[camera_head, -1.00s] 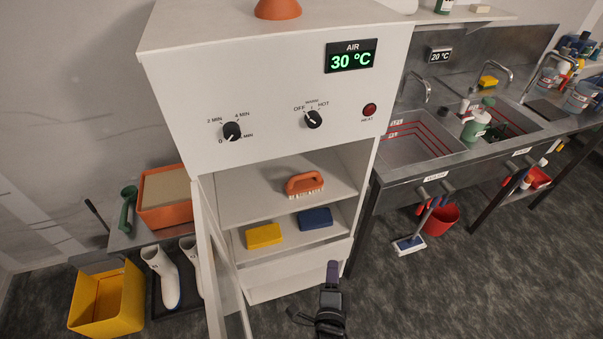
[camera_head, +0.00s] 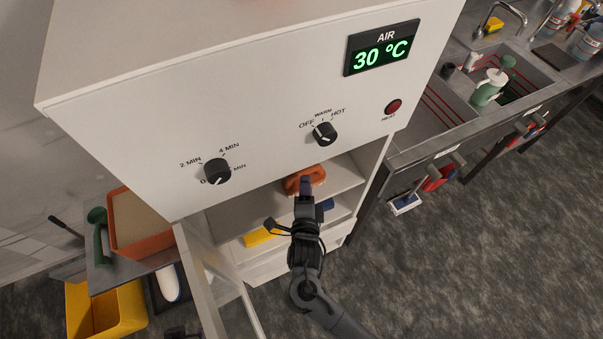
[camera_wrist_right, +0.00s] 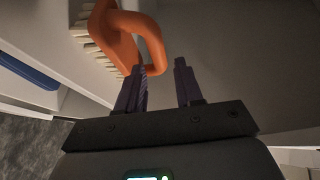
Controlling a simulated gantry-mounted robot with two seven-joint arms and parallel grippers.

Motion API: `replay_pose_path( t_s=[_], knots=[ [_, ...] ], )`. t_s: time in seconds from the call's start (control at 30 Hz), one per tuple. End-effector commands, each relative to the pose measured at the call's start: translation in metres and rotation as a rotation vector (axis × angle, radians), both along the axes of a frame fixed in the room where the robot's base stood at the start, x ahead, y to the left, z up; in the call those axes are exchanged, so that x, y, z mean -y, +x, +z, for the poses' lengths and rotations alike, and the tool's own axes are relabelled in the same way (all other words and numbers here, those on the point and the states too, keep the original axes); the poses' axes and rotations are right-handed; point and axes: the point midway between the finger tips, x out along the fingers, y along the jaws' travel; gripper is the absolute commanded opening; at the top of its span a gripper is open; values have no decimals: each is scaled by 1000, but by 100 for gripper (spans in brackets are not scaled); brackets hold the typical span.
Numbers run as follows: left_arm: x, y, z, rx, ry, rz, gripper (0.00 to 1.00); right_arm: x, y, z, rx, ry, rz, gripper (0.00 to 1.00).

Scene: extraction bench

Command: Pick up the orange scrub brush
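The orange scrub brush (camera_head: 303,179) lies on the upper shelf of the open white cabinet. In the right wrist view its looped orange handle (camera_wrist_right: 154,42) and pale bristles (camera_wrist_right: 98,45) show close up. My right gripper (camera_head: 305,181) reaches into the cabinet in front of the brush. In the right wrist view its two purple fingers (camera_wrist_right: 160,65) are apart, with the near part of the handle loop at the fingertips, beside the left finger. I cannot tell whether they touch. A dark piece at the bottom edge of the head view may be my left gripper (camera_head: 178,333); its fingers are not clear.
The cabinet's door (camera_head: 218,282) stands open at the left. The control panel (camera_head: 270,120) overhangs the shelf. Sinks stand at the right.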

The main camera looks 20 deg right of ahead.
Motion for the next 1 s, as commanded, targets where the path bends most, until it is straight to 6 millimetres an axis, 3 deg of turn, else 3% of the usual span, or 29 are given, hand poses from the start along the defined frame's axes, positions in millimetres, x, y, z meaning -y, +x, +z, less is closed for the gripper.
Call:
replay_pose_path(
  t_s=[0.13, 0.47, 0.73, 1.0],
  knots=[
    [0, 0, -1, 0, 0, 0, 37, 7, 19, -3, 1, -2, 0, 36],
    [2, 2, -1, 4, -10, 5, 37, 13, 38, -8, 0, -2, 0, 36],
    [3, 2, -3, 4, -14, 9, 37, 22, 70, -15, 1, -3, 1, 36],
    [3, 2, -3, 6, -11, 7, 37, 25, 78, -17, -1, 1, 1, 36]
  ],
)
